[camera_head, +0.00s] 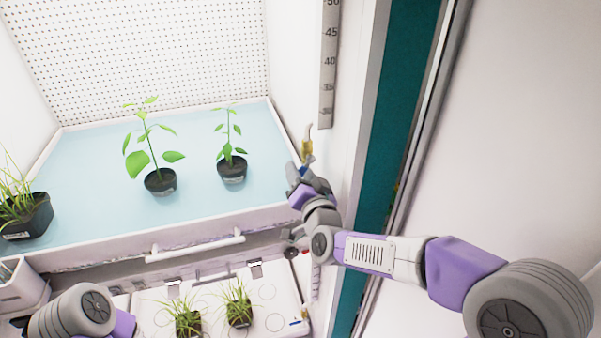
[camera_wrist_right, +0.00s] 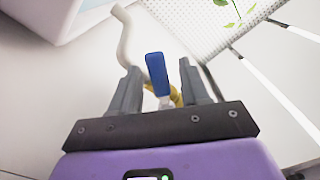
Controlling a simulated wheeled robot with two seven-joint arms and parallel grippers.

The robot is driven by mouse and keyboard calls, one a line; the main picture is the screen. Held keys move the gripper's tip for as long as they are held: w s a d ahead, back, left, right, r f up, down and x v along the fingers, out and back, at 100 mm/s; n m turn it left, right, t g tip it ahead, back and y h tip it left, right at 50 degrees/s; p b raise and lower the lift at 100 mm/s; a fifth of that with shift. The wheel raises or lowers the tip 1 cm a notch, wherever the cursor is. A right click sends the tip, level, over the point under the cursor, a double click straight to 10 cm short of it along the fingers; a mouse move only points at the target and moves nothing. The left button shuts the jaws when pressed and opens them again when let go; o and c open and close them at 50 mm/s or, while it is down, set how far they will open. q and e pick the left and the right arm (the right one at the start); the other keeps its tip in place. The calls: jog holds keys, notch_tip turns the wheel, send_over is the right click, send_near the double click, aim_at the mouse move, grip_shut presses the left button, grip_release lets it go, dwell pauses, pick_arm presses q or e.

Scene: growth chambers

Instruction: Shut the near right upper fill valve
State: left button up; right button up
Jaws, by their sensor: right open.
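The fill valve (camera_head: 306,147) is a small brass fitting on the white wall at the right of the upper tray, with a pale curved pipe rising from it. In the right wrist view its blue lever (camera_wrist_right: 157,72) shows between my finger pads, with part of the brass body (camera_wrist_right: 177,96) behind. My right gripper (camera_head: 301,166) is open just below the valve; in the wrist view its two fingers (camera_wrist_right: 158,84) stand on either side of the lever, with gaps visible. Whether either finger touches it I cannot tell. My left gripper is out of view.
The upper blue tray (camera_head: 100,205) holds potted plants, two of them leafy (camera_head: 160,181) (camera_head: 232,170). A white rail (camera_head: 195,246) runs along its front. Below is a white lid (camera_head: 275,300) with grassy pots. A grey scale strip (camera_head: 329,70) hangs above the valve.

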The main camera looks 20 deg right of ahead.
jog(key=shift+w, duration=0.15)
grip_shut()
dwell(0.4)
jog(key=shift+a+r+m+b, duration=0.15)
jog(key=shift+a+m+b, duration=0.15)
jog(key=shift+m+b, duration=0.8)
jog(key=shift+a+r+m+b, duration=0.15)
jog(key=shift+r+m+b, duration=0.05)
jog(key=shift+m+b, duration=0.45)
jog(key=shift+a+r+m+b, duration=0.15)
jog(key=shift+m+b, duration=0.4)
jog(key=shift+b, duration=0.05)
jog(key=m, duration=0.1)
jog(key=r+m+b, duration=0.1)
jog(key=m+b, duration=0.1)
jog(key=shift+a+r, duration=0.15)
jog(key=shift+a, duration=0.1)
jog(key=shift+a+r+m+b, duration=0.1)
jog(key=shift+r+m+b, duration=0.25)
jog(key=shift+m, duration=0.45)
jog(key=shift+r+m+b, duration=0.2)
jog(key=shift+r+m, duration=0.1)
jog(key=shift+m, duration=0.5)
jog(key=shift+r, duration=0.1)
